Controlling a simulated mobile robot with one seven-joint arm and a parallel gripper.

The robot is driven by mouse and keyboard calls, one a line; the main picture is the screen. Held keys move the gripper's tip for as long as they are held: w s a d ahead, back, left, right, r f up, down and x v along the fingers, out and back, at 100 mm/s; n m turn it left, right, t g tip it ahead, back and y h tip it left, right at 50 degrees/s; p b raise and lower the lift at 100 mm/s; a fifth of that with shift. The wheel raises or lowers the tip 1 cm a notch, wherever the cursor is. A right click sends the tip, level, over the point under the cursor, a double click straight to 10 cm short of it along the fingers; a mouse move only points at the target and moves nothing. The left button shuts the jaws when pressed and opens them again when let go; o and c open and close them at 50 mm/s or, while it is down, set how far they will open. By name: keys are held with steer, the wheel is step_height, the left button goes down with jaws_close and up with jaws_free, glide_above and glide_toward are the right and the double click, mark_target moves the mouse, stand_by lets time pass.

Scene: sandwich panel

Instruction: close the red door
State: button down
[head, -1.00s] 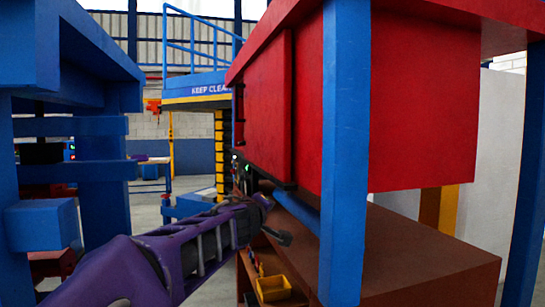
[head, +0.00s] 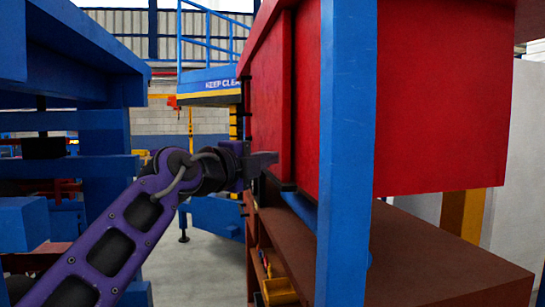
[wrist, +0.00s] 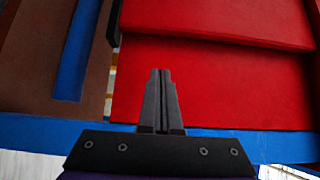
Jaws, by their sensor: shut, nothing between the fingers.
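The red door (head: 270,105) appears to be the raised panel on the aisle-facing side of a red cabinet (head: 440,95). Its near vertical edge stands slightly proud of a flat red panel (head: 307,105) beside it. The wrist view shows the raised panel (wrist: 225,20) at the top and the flat red surface (wrist: 215,85) below it. My gripper (head: 274,158) is shut and empty, pointing right at the lower part of the door in the head view. In the wrist view its fingers (wrist: 161,75) overlap the flat surface. I cannot tell whether they touch it.
A blue post (head: 346,150) stands at the near side of the red cabinet. Brown shelving (head: 430,260) lies below, with a yellow bin (head: 280,291). A blue frame (head: 100,75) stands at left. The aisle between is open floor.

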mark_target(291, 151)
steer(key=p+x, duration=0.1)
steer(key=x, duration=0.6)
steer(key=shift+w+d, duration=0.25)
steer(key=shift+w+a+p, duration=0.25)
steer(key=shift+w+a, duration=0.05)
steer(key=shift+w, duration=0.3)
steer(key=shift+w+a+p, duration=0.25)
steer(key=shift+w, duration=0.35)
steer(key=shift+w+a, duration=0.2)
steer(key=shift+w, duration=0.35)
steer(key=shift+w, duration=0.1)
